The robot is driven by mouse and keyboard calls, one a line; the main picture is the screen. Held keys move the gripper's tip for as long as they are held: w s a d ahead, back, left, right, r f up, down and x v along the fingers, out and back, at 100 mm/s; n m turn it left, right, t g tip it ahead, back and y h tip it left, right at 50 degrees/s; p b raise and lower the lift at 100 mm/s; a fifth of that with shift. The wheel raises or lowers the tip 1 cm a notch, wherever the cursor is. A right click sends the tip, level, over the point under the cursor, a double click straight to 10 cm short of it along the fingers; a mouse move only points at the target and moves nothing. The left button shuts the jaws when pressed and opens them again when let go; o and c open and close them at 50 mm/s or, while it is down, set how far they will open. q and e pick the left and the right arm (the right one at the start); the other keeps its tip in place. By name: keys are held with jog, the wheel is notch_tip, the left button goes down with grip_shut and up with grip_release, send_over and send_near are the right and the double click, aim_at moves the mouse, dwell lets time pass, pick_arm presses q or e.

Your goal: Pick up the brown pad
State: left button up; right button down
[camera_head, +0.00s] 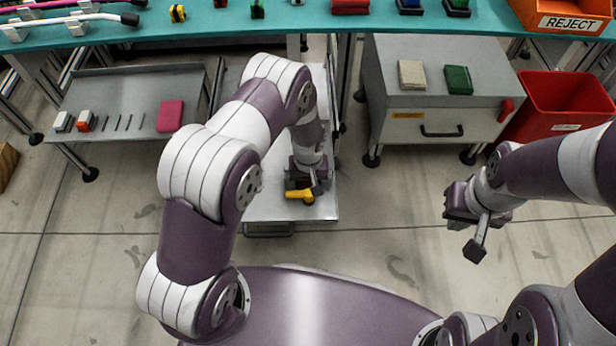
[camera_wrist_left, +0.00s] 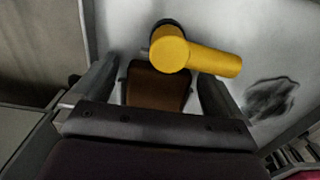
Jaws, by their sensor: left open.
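The brown pad (camera_wrist_left: 155,88) shows in the left wrist view, lying on a pale metal surface between the two fingers of my left gripper (camera_wrist_left: 158,92). The fingers are open, with a visible gap on either side of the pad. In the head view my left gripper (camera_head: 306,186) is low over a metal shelf (camera_head: 265,207), and the pad cannot be made out there. A yellow, handle-shaped part (camera_wrist_left: 205,57) lies just beyond the pad; it also shows in the head view (camera_head: 300,195). My right gripper (camera_head: 474,232) hangs over the floor at the right, its jaw gap unclear.
A grey cabinet (camera_head: 440,122) with a beige pad (camera_head: 411,74) and a green pad (camera_head: 458,80) stands right of the shelf. A red bin (camera_head: 560,105) is beside it. A low tray table (camera_head: 120,92) with a pink pad (camera_head: 170,116) stands left. A teal bench (camera_head: 290,22) runs behind.

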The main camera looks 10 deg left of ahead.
pick_arm(q)
jog(key=shift+r, duration=0.1)
jog(key=c, duration=1.1)
